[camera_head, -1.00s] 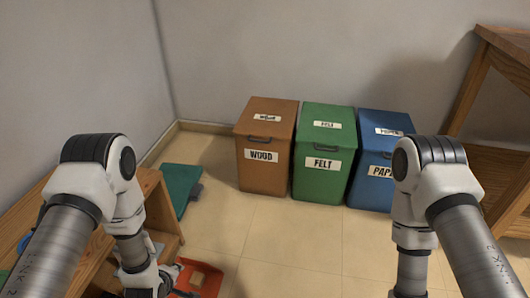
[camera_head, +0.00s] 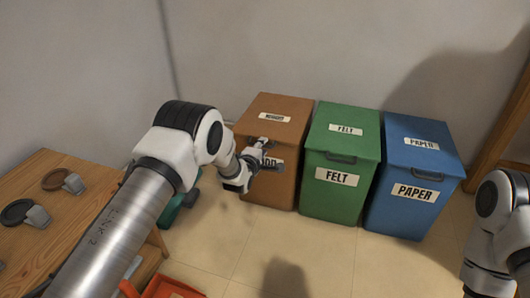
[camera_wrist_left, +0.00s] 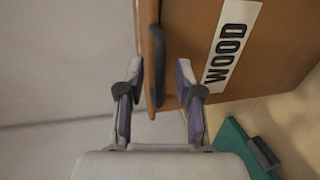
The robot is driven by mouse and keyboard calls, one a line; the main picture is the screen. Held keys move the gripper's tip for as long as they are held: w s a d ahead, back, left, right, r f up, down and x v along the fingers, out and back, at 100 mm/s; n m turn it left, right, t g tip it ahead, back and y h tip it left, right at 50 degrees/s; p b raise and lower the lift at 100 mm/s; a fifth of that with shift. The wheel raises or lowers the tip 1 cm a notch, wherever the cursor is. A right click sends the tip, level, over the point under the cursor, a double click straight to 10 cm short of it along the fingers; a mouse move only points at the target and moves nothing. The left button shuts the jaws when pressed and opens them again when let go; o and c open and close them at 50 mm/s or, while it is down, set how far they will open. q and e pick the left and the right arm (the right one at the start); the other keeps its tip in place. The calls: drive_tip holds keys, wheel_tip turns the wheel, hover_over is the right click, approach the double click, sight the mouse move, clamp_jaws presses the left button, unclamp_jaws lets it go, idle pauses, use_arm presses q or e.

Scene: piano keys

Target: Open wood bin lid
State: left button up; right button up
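The brown wood bin (camera_head: 262,188) stands at the left of the row with its lid (camera_head: 285,107) shut. My left gripper (camera_head: 270,154) is at the front of this bin, by the lid's front edge, and covers part of the WOOD label. In the left wrist view its two fingers (camera_wrist_left: 160,85) are apart. The lid's dark handle (camera_wrist_left: 157,65) shows between the fingertips, with one finger on each side; I cannot tell whether they touch it. My right arm shows at the right edge, but its gripper is out of view.
The green felt bin (camera_head: 338,193) and blue paper bin (camera_head: 402,213) stand close on the right, lids shut. A wooden table (camera_head: 75,215) with small items is at the left. A red tray (camera_head: 165,287) lies low in front. Floor before the bins is clear.

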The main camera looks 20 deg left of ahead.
use_arm(q)
drive_tip(key=shift+x, duration=0.9)
clamp_jaws()
drive_tip(key=shift+r, duration=0.15)
